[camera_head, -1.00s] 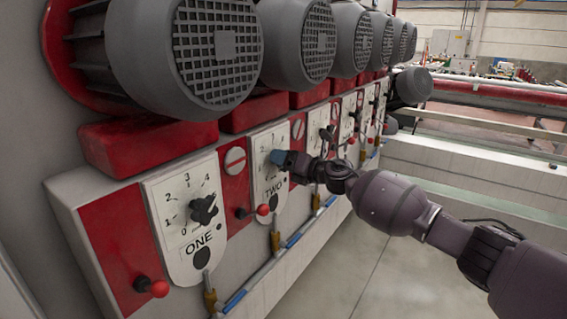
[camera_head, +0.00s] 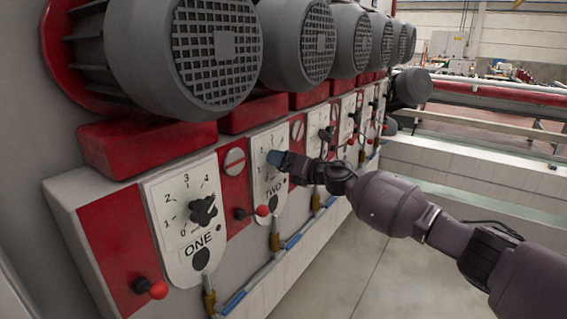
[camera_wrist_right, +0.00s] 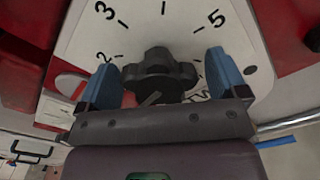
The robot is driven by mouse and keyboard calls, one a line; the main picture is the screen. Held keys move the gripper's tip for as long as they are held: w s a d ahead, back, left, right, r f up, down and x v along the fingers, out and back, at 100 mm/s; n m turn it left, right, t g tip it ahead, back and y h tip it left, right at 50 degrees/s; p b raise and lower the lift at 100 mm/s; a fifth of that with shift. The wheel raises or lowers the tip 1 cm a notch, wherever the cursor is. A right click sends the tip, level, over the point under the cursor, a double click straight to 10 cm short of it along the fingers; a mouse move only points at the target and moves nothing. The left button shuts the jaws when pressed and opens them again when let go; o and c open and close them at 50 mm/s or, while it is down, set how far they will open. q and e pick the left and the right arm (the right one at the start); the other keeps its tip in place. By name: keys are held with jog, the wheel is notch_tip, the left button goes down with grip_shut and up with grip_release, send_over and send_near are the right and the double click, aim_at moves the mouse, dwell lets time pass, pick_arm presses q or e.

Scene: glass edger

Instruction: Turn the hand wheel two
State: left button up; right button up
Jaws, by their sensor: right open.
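The hand wheel two is a black lobed knob (camera_wrist_right: 158,75) on a white dial plate marked with numbers, seen close up in the right wrist view. In the head view its plate labelled TWO (camera_head: 269,185) shows, but my gripper hides the knob. My right gripper (camera_head: 276,158) is at the front of that plate. In the right wrist view the blue fingertips of my right gripper (camera_wrist_right: 166,78) stand apart, one on each side of the knob, with a gap to it on both sides. My left gripper is not in view.
Wheel ONE (camera_head: 203,211) sits on its own plate at the left. Red-tipped levers (camera_head: 262,210) stick out beside the plates. Large grey motors (camera_head: 297,40) overhang the panel. More dial plates continue to the right. The floor (camera_head: 330,265) in front is clear.

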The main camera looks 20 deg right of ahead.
jog(key=v, duration=1)
jog(key=shift+s+d+p, duration=0.25)
jog(key=shift+s+p, duration=0.1)
jog(key=shift+p, duration=0.05)
